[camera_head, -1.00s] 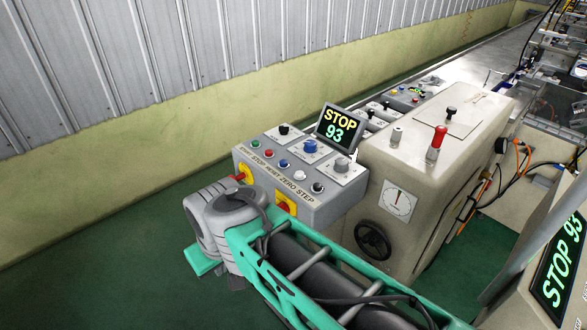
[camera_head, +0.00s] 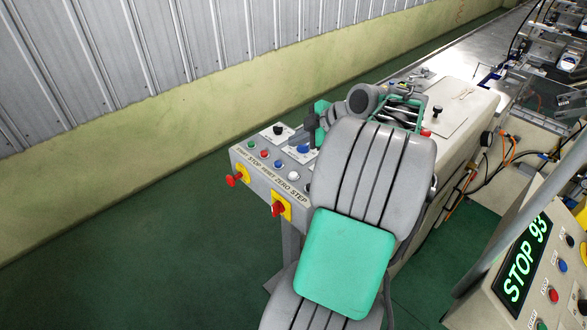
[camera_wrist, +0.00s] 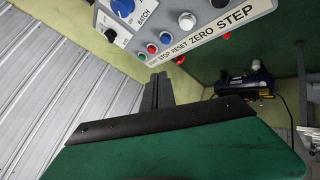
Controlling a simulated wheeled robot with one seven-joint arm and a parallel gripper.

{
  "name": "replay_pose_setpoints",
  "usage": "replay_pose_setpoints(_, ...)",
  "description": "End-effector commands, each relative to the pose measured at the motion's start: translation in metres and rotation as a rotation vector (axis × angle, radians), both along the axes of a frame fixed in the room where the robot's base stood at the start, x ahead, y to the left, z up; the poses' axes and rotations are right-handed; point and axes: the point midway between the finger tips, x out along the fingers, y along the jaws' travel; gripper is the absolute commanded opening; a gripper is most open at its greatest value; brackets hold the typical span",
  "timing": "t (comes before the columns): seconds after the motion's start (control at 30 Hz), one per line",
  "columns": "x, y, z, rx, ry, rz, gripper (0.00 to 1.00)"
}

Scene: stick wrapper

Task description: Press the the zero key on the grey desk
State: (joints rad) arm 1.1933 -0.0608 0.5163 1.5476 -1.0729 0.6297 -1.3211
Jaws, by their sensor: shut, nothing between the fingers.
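The grey desk (camera_head: 258,180) has a sloped panel with a row of push buttons and the label START STOP RESET ZERO STEP. The zero key is the white button (camera_head: 293,175); it also shows in the wrist view (camera_wrist: 187,20), above the word ZERO. A blue button (camera_wrist: 165,38) is to its left and a black one (camera_wrist: 218,3) to its right. My gripper (camera_head: 312,142) is shut and empty, over the back part of the desk in the head view. In the wrist view its dark fingers (camera_wrist: 157,82) appear below the button row, apart from the white key.
A black knob (camera_head: 279,130) and a blue knob (camera_head: 303,149) stand behind the buttons. Red switches on yellow plates (camera_head: 279,209) are on the desk's front. My arm hides the desk's right side and screen. Another panel (camera_head: 525,265) reads STOP 93. Green floor is free at left.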

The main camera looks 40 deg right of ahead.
Motion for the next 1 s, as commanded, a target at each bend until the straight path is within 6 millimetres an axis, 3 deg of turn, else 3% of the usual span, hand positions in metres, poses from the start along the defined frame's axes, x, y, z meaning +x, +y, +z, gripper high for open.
replay_pose_setpoints(0.47,0.000,0.000,-0.010,-0.001,0.000,0.001,0.00)
replay_pose_setpoints(1.0,0.000,0.000,-0.086,-0.002,-0.001,0.000,0.00)
